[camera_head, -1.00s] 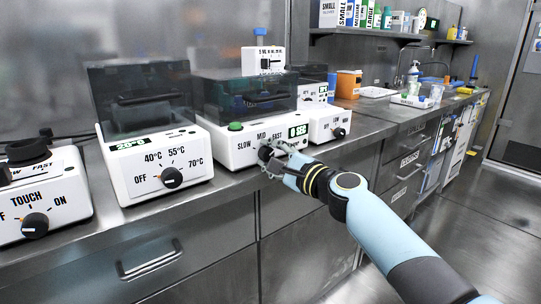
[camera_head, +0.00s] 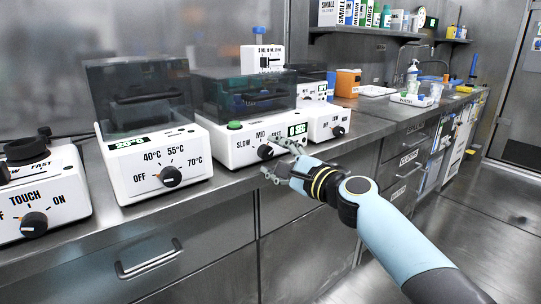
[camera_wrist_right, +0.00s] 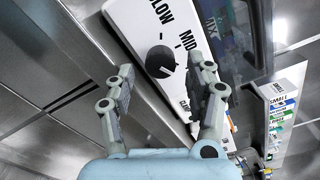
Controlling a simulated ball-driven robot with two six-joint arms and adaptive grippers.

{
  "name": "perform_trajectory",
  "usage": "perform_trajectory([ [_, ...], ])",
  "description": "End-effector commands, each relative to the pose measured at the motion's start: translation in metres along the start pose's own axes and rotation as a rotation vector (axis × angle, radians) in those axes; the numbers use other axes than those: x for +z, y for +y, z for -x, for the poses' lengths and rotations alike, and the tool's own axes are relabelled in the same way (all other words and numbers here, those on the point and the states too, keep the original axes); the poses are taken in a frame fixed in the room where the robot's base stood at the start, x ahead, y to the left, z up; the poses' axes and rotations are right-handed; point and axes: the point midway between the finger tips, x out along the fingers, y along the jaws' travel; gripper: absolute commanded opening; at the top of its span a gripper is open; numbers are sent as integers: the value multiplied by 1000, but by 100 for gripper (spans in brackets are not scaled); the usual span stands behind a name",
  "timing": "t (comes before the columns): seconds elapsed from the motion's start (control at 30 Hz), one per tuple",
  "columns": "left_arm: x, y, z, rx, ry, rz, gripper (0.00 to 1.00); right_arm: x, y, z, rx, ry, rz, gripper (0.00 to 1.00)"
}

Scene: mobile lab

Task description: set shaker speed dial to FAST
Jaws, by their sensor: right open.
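The shaker (camera_head: 232,152) is a white box with a dark clear lid, labelled SLOW, MID and FAST, on the steel bench. Its black speed dial (camera_head: 265,152) sits on the front face. The dial (camera_wrist_right: 160,60) also shows in the right wrist view, below the SLOW and MID labels; FAST is not readable there. I cannot tell surely which mark its pointer meets. My right gripper (camera_head: 278,160) is open in front of the dial. In the wrist view its fingers (camera_wrist_right: 165,82) are spread wide, with the dial ahead between them and apparently clear of both. My left gripper is not in view.
A white heater box (camera_head: 150,170) with a temperature dial stands left of the shaker, and another dial box (camera_head: 40,205) is at far left. A smaller white box (camera_head: 328,122) stands close on the right. Drawers with a handle (camera_head: 150,260) lie below the bench edge.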

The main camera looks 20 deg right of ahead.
Motion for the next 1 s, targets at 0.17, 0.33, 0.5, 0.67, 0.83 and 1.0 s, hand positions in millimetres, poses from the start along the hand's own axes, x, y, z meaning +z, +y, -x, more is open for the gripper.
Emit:
perform_trajectory([
  [0.17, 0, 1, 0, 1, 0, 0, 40, 0, 1, 32, 2, 1, 0, 55],
  [0.33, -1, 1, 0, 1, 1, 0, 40, -1, 0, 52, 1, 1, 0, 55],
  [0.5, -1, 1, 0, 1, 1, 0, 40, 0, 0, 59, 0, 0, -1, 55],
  [0.67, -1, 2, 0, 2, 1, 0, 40, 0, 0, 60, 0, 0, -1, 55],
  [0.83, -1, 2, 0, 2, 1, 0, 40, 0, 0, 59, -1, 0, -1, 55],
  [1.0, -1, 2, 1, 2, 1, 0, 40, -2, 8, 64, 12, 7, -7, 55],
])
